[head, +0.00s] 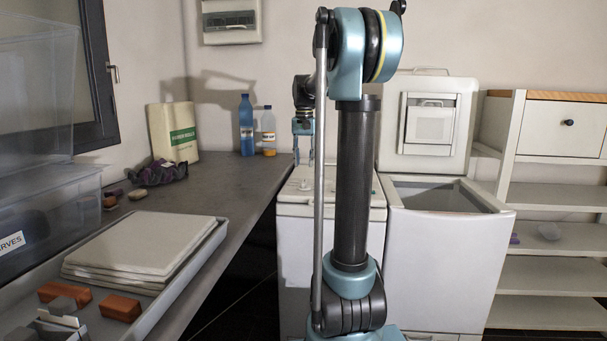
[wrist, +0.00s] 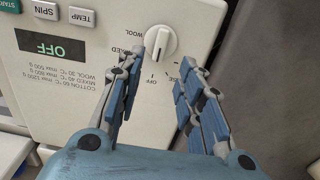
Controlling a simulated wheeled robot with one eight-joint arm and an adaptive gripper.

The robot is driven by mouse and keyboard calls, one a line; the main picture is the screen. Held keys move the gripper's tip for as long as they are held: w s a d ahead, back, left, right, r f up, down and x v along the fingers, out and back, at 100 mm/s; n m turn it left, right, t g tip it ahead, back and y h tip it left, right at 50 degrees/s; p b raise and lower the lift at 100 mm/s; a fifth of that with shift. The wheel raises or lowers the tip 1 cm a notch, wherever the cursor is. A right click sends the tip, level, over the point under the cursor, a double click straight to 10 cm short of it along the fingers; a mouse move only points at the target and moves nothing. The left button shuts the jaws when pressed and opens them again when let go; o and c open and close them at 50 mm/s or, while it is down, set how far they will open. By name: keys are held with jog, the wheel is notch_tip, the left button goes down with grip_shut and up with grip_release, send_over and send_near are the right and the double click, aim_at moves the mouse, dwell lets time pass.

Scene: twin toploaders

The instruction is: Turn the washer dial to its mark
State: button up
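The washer dial (wrist: 160,42) is a round white knob with a raised grip, on the cream control panel in the wrist view. The panel shows upside down. A dark line on the grip points roughly towards the OFF label. WOOL is readable; other labels around the dial are partly hidden by my fingers. The display (wrist: 55,48) reads OFF. My gripper (wrist: 162,58) is open, its blue fingers on either side of the near part of the dial, with nothing between them. Contact cannot be told. In the head view my gripper (head: 303,127) is above the closed left toploader (head: 300,235).
TEMP, SPIN and START buttons sit beside the display. The right toploader (head: 435,260) stands with its lid (head: 430,118) raised. A grey counter (head: 225,195) runs along the left, with a blue bottle (head: 246,125) and an orange-filled bottle (head: 268,132) at its far end.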

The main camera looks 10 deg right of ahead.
jog(key=shift+r, duration=2.1)
jog(key=s+f+n, duration=0.1)
jog(key=s+f, duration=0.3)
jog(key=s, duration=0.3)
jog(key=s+f+t, duration=0.1)
jog(key=s+f, duration=0.2)
jog(key=s, duration=0.4)
jog(key=s+f+n, duration=0.1)
jog(key=s+f, duration=0.3)
jog(key=s, duration=0.3)
jog(key=s+f+n+t, duration=0.1)
jog(key=s+f, duration=1.4)
jog(key=f, duration=0.2)
jog(key=shift+a+n, duration=0.15)
jog(key=shift+n, duration=0.25)
jog(key=shift+w+f, duration=0.2)
jog(key=shift+w, duration=0.2)
